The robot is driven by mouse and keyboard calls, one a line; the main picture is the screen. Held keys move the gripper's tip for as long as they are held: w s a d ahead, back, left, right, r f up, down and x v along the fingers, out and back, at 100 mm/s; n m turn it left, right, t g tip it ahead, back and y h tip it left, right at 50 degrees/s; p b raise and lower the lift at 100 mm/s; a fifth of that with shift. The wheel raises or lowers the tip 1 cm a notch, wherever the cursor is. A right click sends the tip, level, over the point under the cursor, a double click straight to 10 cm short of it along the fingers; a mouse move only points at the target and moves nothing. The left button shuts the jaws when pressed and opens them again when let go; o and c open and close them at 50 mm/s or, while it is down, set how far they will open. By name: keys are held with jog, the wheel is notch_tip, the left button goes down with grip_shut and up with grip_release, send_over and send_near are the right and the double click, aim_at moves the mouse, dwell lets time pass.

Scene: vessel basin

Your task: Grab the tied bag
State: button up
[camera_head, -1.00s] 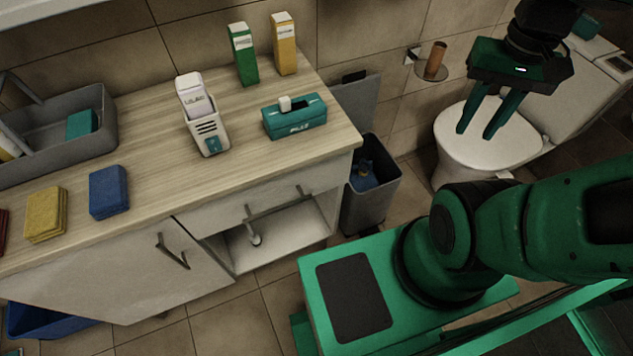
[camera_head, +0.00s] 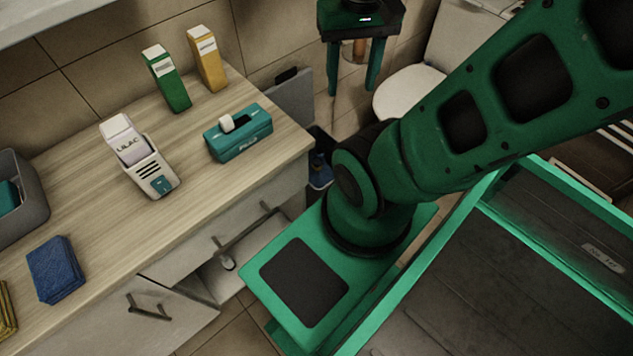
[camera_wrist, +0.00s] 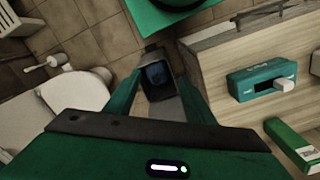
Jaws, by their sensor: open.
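The tied bag (camera_head: 320,173) is dark blue and sits inside a grey bin beside the counter. In the head view only a small part of it shows past my arm. In the wrist view the bag (camera_wrist: 155,74) lies in the bin's opening, between my fingertips in the picture. My gripper (camera_head: 352,92) is open and empty, its fingers pointing down, at the top of the head view. In the wrist view my gripper (camera_wrist: 159,79) is above the bin, apart from the bag.
The bin (camera_wrist: 160,106) stands between the counter (camera_head: 90,205) and the toilet (camera_head: 405,92), with its grey lid (camera_head: 292,98) raised behind.

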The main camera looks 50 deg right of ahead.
jog(key=w+d+f+m+g+h, duration=0.1)
jog(key=w+d+f+m+h, duration=0.1)
jog(key=w+d+f+m, duration=0.45)
jog(key=m+t+y, duration=0.2)
jog(key=m+y, duration=0.1)
jog(key=m, duration=0.9)
send_over(317, 163)
jog(key=d, duration=0.3)
jog(key=f, duration=4.3)
jog(key=shift+a+f, duration=0.15)
jog(key=shift+a, duration=0.05)
jog(key=shift+w+a+f, duration=0.15)
jog(key=shift+f, duration=0.35)
jog(key=shift+w+a+f, duration=0.1)
jog(key=shift+f, duration=0.4)
jog(key=shift+w+a+f, duration=0.1)
jog(key=shift+w+f, duration=0.05)
jog(key=shift+f, duration=1.45)
jog(key=shift+w+a+f, duration=0.15)
jog(key=shift+f, duration=1.5)
jog(key=shift+w+a+f, duration=0.1)
jog(key=shift+w+f, duration=0.05)
jog(key=shift+f, duration=1.45)
jog(key=shift+c, duration=0.3)
grip_shut()
